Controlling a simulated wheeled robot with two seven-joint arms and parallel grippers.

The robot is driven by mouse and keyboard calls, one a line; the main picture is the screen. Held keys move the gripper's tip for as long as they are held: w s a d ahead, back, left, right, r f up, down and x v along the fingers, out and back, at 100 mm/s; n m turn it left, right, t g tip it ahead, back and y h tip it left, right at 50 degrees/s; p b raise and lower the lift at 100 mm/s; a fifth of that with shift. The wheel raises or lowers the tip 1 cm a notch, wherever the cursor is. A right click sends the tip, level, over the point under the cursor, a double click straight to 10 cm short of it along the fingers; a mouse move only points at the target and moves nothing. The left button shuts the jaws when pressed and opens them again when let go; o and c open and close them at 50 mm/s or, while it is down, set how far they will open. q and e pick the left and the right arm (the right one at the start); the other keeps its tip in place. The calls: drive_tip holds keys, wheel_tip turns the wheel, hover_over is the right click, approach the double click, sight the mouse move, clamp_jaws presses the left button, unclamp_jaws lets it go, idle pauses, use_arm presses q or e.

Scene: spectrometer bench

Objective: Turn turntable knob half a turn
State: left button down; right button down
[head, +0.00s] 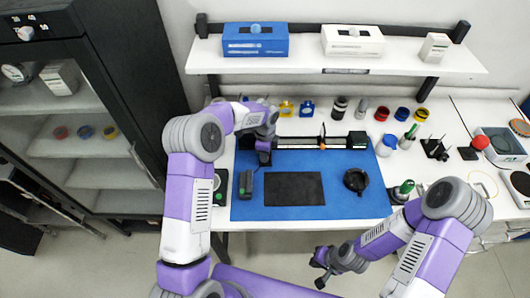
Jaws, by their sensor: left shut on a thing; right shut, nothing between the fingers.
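My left gripper (264,158) points down at the left end of the black rail (295,142), over the back left of the blue mat (290,211). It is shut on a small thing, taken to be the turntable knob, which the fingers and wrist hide. The turntable is not clearly seen there either, so the knob's angle cannot be told. My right gripper (318,272) is shut and empty, low in front of the bench's front edge, away from the mat.
On the mat are a dark flat pad (294,189), a black round holder (356,180) and a dark grey device (245,185). Bottles and coloured-lid jars (382,114) stand behind and to the right. A shelf (300,61) with boxes overhangs the back.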

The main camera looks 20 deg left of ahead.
use_arm(q)
drive_tip(key=m+p, duration=0.1)
drive_tip(key=m, duration=0.5)
drive_tip(key=shift+w, duration=0.1)
drive_tip(key=shift+m, duration=0.4)
drive_tip(key=c, duration=0.9)
unclamp_jaws()
wheel_tip(320, 180, up, 8)
drive_tip(key=shift+f, duration=0.2)
